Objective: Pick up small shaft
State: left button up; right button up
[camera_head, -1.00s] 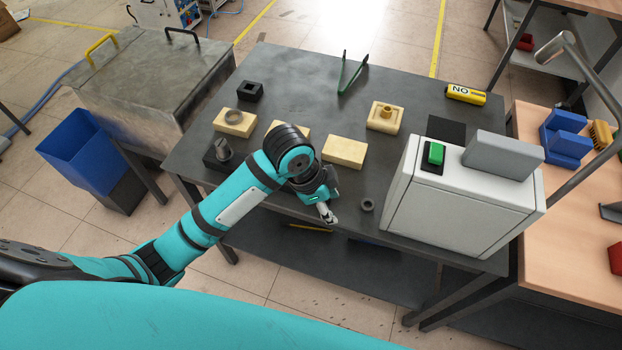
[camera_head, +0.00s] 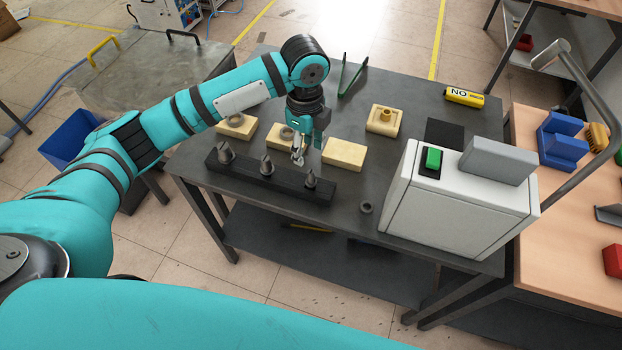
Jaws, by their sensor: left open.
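A long black rack (camera_head: 240,174) lies along the table's near left edge with three upright grey metal shafts in it. The large shaft (camera_head: 225,153) is at the left end, a middle one (camera_head: 266,166) stands in the centre, and the small shaft (camera_head: 310,179) is at the right end. My left gripper (camera_head: 298,159) points down, open and empty. In the picture it is just above and left of the small shaft, apart from it. My right gripper is out of view.
Beige blocks stand behind the rack: one with a ring (camera_head: 235,124), a plain one (camera_head: 345,153), one with a boss (camera_head: 385,119), another partly hidden by my arm. A loose ring (camera_head: 366,208) lies near the white heater box (camera_head: 455,205). Green tongs (camera_head: 352,75) are at the back.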

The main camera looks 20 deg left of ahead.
aim_at(311, 171)
pick_arm(q)
notch_tip(311, 171, down, 5)
jog(key=shift+r+p, duration=0.15)
jog(key=shift+p, duration=0.3)
jog(key=f, duration=0.1)
jog(key=f+p, duration=0.1)
jog(key=f, duration=0.1)
jog(key=d+f+p, duration=0.1)
jog(key=shift+w+f, duration=0.25)
jog(key=shift+f, duration=0.45)
jog(key=shift+r, duration=0.1)
grip_shut()
